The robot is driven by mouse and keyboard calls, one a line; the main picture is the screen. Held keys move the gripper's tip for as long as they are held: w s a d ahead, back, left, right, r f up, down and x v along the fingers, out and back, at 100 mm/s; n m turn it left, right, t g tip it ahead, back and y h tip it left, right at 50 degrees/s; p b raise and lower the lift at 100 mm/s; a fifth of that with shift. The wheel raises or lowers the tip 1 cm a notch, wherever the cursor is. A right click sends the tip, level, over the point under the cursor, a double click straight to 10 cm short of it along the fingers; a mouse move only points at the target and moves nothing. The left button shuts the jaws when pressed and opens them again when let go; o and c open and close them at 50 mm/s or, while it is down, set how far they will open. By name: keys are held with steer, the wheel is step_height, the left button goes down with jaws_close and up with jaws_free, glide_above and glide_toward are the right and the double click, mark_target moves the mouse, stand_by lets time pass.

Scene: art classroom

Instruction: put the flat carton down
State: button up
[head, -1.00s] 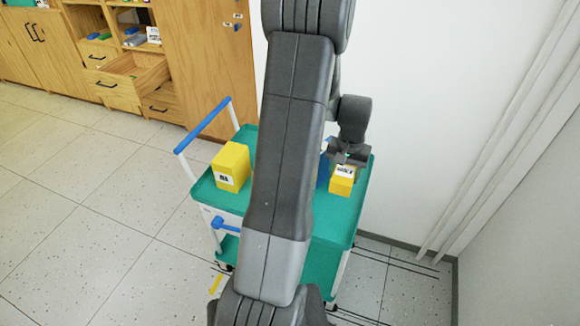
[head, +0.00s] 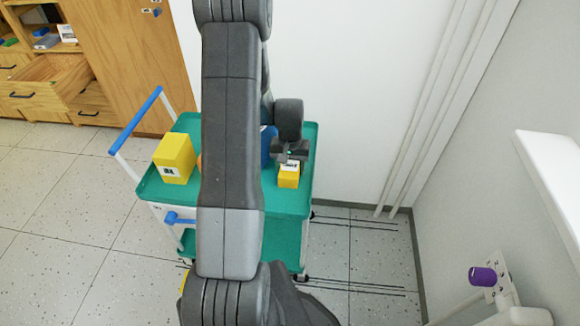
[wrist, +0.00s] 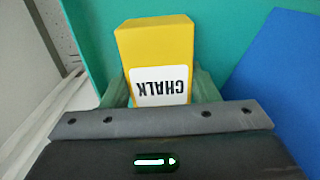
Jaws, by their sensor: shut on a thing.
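A yellow carton (head: 288,181) with a white label reading CHALK is in my gripper (head: 290,160), over the right part of the trolley's green top tray (head: 298,205). In the wrist view the carton (wrist: 155,48) sits between the two greenish fingers of my gripper (wrist: 165,95), its label towards the camera. My gripper is shut on it. Whether its underside touches the tray, I cannot tell. It is the only carton at my gripper; its lower end is hidden from the wrist view.
A larger yellow box (head: 173,160) stands on the tray's left part. A blue object (head: 267,148) is close left of my gripper, partly hidden by my arm. A white wall (head: 350,90) is behind the trolley. A purple cylinder (head: 482,276) is at lower right.

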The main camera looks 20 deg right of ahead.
mark_target(290, 166)
steer(key=shift+f, duration=0.2)
steer(key=o, duration=1.1)
steer(key=shift+c, duration=0.2)
steer(key=shift+r, duration=0.1)
step_height(290, 166, up, 12)
steer(key=p, duration=0.1)
steer(key=shift+p, duration=0.4)
steer(key=shift+r, duration=0.1)
